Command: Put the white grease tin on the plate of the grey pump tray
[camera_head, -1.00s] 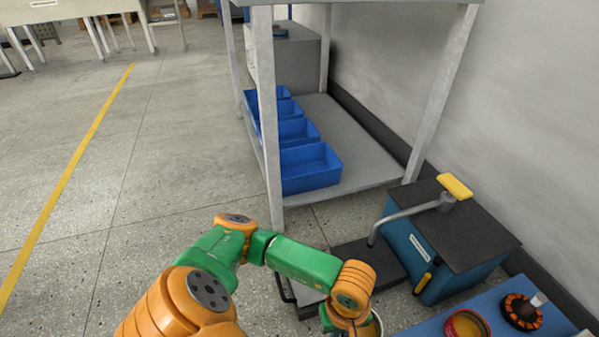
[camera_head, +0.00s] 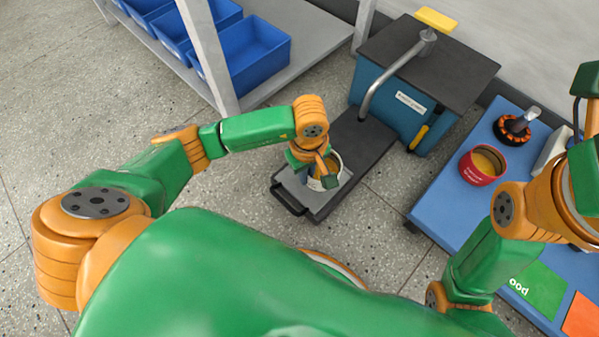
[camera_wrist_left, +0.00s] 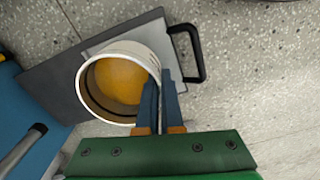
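The white grease tin (camera_head: 338,168), open with yellow-orange grease inside, is over the light plate (camera_head: 304,194) at the handle end of the dark grey pump tray (camera_head: 361,146). My left gripper (camera_head: 325,180) is at the tin's near side. In the left wrist view, the gripper (camera_wrist_left: 160,88) has one finger inside the tin (camera_wrist_left: 118,60) and one outside, shut on its wall. The tin covers much of the plate (camera_wrist_left: 150,36). I cannot tell whether its base touches the plate. My right arm is at the right; its gripper is not in view.
A teal pump box (camera_head: 400,100) with a bent grey pipe stands behind the tray. A blue surface (camera_head: 450,200) at the right holds a red tin (camera_head: 482,165) and a black-orange ring (camera_head: 515,128). Blue bins (camera_head: 250,52) sit on a shelf at upper left.

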